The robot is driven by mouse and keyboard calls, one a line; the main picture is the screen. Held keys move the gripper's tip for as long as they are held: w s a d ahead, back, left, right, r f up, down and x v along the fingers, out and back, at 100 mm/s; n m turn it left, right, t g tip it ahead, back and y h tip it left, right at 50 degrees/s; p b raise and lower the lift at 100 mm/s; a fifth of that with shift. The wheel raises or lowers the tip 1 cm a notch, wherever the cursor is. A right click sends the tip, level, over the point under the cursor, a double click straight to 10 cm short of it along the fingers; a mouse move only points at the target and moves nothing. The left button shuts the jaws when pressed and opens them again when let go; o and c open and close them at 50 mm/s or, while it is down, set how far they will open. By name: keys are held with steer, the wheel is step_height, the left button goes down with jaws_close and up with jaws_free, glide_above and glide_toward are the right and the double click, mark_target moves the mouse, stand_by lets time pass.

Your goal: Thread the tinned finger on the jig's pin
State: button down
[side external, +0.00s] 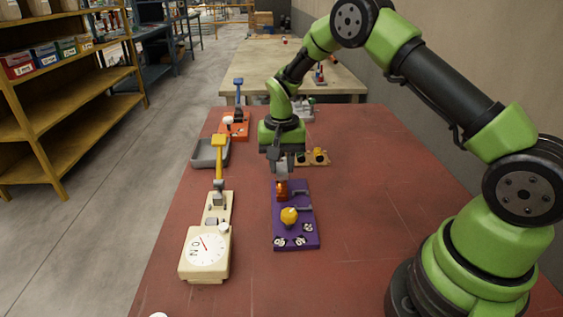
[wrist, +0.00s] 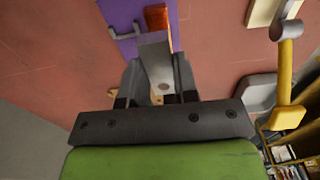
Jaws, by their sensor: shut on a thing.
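My gripper (side external: 282,157) is shut on a flat grey metal bar, the tinned finger (wrist: 156,62). It points down over the far end of a purple frame (side external: 308,238). In the wrist view the finger lies between the jaws (wrist: 158,88), with a small round hole near its jaw end. Its other end shows close to an orange block (side external: 282,188) on the purple frame. I cannot tell whether they touch. A small wooden base with yellow parts (side external: 319,157) stands just behind my gripper. I cannot make out the jig's pin in either view.
The purple frame also carries a yellow knob (side external: 289,216) and a grey handle (wrist: 124,31). Left of it stands a cream dial unit (side external: 205,258) with a raised yellow-topped lever (side external: 219,143). A grey tray (side external: 203,160) and orange unit (side external: 236,131) stand behind. The red tabletop's right side is clear.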

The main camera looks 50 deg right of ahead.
mark_target(282, 187)
steer(key=shift+f, duration=2.15)
steer(key=c, duration=0.8)
jaws_free()
step_height(282, 187, up, 10)
